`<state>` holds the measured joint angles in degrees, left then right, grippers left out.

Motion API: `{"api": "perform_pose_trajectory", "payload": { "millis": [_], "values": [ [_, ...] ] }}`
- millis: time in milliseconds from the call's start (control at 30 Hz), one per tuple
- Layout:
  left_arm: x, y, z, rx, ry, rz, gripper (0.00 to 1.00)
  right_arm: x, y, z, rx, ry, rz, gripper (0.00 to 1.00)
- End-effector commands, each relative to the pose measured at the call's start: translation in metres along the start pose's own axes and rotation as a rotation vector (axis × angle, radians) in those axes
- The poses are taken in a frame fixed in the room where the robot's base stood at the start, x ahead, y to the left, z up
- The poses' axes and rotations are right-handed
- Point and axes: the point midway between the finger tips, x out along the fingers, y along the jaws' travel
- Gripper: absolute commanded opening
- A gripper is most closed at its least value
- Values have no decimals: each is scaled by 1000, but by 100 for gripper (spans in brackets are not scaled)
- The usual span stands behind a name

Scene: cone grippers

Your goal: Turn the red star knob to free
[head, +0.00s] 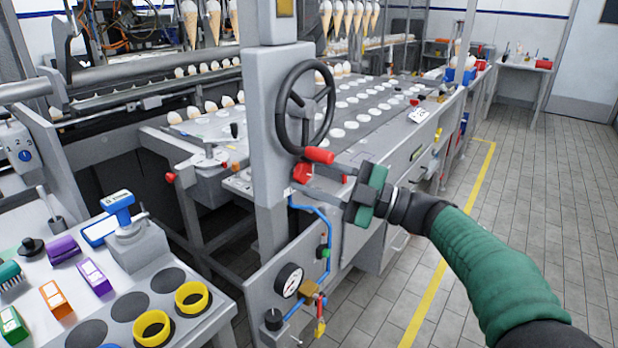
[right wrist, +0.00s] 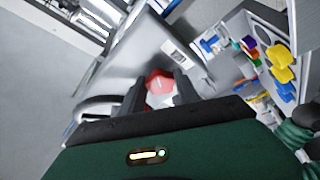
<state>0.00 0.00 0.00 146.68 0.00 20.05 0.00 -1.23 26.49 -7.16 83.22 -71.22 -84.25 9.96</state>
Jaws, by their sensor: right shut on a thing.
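The red star knob (head: 303,173) sits on the grey machine column, below the black handwheel (head: 305,108). My right gripper (head: 318,183) reaches it from the right, with its fingers on either side of the knob. In the right wrist view the red knob (right wrist: 159,84) lies between the two dark fingertips (right wrist: 160,92), and the gripper is shut on it. A small label (right wrist: 178,53) shows on the column near the knob, too small to read. My left gripper is not in view.
A blue hose (head: 322,222) and a pressure gauge (head: 289,280) are below. A side table with yellow rings (head: 191,297) stands at the left. The tiled floor (head: 540,200) at the right is clear.

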Motion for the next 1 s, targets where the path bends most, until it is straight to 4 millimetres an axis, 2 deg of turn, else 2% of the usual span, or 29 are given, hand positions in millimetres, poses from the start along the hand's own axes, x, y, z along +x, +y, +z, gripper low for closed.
{"api": "perform_pose_trajectory", "payload": {
  "millis": [500, 1000],
  "values": [
    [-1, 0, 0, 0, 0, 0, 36, 0, -1, 0, -400, 4, -176, 0],
    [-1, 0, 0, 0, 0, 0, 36, 0, -2, 0, -546, 6, -240, 0]
  ]
}}
